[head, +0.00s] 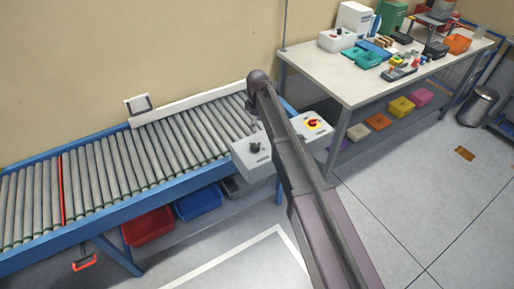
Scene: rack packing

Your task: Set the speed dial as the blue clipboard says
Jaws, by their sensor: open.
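A black knob (255,147), which looks like the speed dial, sits on a light grey control box (254,167) at the right end of the roller conveyor. Its setting and any marks are too small to read. My arm reaches up from the lower right past the box. My gripper (252,110) is partly visible as small dark parts below the arm's top joint, above the knob and apparently apart from it. It is open, with nothing seen in it. I cannot clearly make out a blue clipboard or any writing on one.
A cluttered workbench (320,72) stands at the back right. The floor at right is mostly clear.

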